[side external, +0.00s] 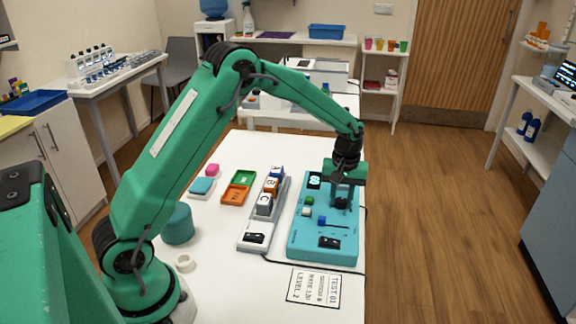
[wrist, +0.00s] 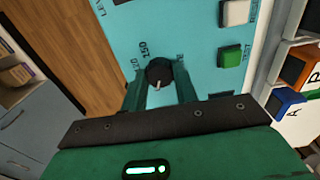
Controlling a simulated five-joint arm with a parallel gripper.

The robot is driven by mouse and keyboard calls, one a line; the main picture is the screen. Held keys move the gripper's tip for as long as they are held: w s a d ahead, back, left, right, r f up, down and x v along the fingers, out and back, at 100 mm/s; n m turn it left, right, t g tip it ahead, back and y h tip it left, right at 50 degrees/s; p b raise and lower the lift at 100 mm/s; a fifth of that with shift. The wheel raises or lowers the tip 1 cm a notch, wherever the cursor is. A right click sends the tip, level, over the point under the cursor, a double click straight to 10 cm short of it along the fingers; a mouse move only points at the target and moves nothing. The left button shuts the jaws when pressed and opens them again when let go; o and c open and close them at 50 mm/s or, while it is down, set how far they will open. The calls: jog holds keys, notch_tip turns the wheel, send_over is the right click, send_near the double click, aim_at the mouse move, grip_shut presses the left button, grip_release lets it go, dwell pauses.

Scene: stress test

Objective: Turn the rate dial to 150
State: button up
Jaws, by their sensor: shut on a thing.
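The rate dial (wrist: 158,70) is a round black knob with a pale pointer mark on its lower side in the wrist view. The printed labels around it include 150 and what looks like 120, at its upper left. It sits on the teal panel (wrist: 195,45), which also shows in the side view (side external: 308,246). My gripper (wrist: 159,77) is shut on the dial, with a green finger on either side. In the side view my gripper (side external: 341,197) points down at the panel's far right part and hides the dial.
Beside the dial are a white button (wrist: 235,12) and a green button (wrist: 230,56). A grey rack (side external: 252,241) with lettered blocks stands left of the panel. A printed card (side external: 314,287) lies in front. Orange (side external: 236,196) and green trays lie farther left.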

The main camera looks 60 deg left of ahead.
jog(key=shift+m, duration=0.5)
jog(key=m, duration=1.2)
jog(key=shift+r+m, duration=0.1)
jog(key=shift+m, duration=0.2)
jog(key=m, duration=0.3)
jog(key=shift+m, duration=0.3)
jog(key=m, duration=0.3)
jog(key=shift+m, duration=0.3)
jog(key=m, duration=0.6)
jog(key=o, duration=1)
